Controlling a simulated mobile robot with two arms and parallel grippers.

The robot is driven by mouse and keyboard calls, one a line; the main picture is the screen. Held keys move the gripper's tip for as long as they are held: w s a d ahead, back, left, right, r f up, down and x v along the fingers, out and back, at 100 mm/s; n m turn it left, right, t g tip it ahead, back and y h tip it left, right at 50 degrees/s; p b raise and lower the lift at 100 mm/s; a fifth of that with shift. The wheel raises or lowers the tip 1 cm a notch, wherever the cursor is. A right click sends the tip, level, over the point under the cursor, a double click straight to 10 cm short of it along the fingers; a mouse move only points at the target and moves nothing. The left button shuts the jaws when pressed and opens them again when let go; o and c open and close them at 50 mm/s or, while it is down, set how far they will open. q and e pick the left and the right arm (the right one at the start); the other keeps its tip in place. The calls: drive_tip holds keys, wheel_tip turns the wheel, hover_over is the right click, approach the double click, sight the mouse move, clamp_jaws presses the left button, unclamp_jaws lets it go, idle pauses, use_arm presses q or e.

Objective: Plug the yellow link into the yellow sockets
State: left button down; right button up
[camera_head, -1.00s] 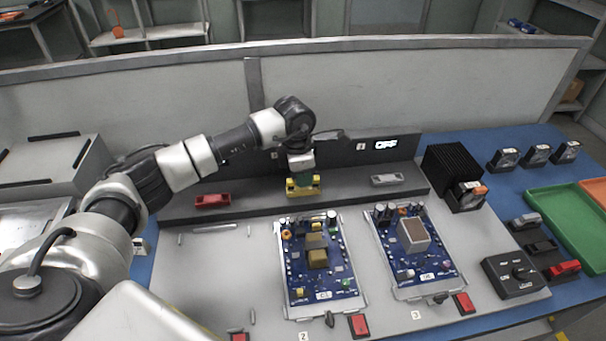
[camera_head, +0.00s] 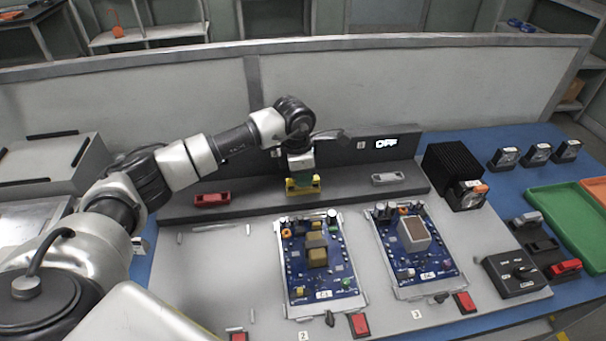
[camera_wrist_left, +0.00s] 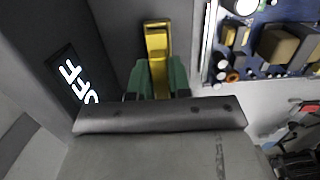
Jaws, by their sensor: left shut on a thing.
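The yellow link (camera_wrist_left: 157,50) is between the green fingertips of my left gripper (camera_wrist_left: 157,80) in the left wrist view. In the head view my left gripper (camera_head: 302,178) points down, shut on the link, over the grey ledge behind the boards. Yellow parts (camera_head: 303,188) show around and below the fingertips there, at the middle position of the ledge. Link and sockets overlap in that view, so I cannot tell how deep the link sits. My right gripper is not in view.
A red piece (camera_head: 212,200) and a grey piece (camera_head: 387,180) sit on the ledge on either side. Two blue circuit boards (camera_head: 318,265) stand in front. An upright panel with a display reading OFF (camera_head: 386,144) rises behind. A black finned block (camera_head: 455,172) is at the right.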

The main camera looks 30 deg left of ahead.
use_arm(q)
drive_tip(key=shift+f, duration=0.25)
idle(0.4)
drive_tip(key=shift+f+b, duration=0.5)
drive_tip(key=shift+b, duration=0.1)
idle(0.7)
drive_tip(key=c, duration=1)
unclamp_jaws()
drive_tip(key=shift+o, duration=0.6)
drive_tip(key=o, duration=0.5)
drive_tip(key=shift+o, duration=0.2)
drive_tip(key=shift+r, duration=0.15)
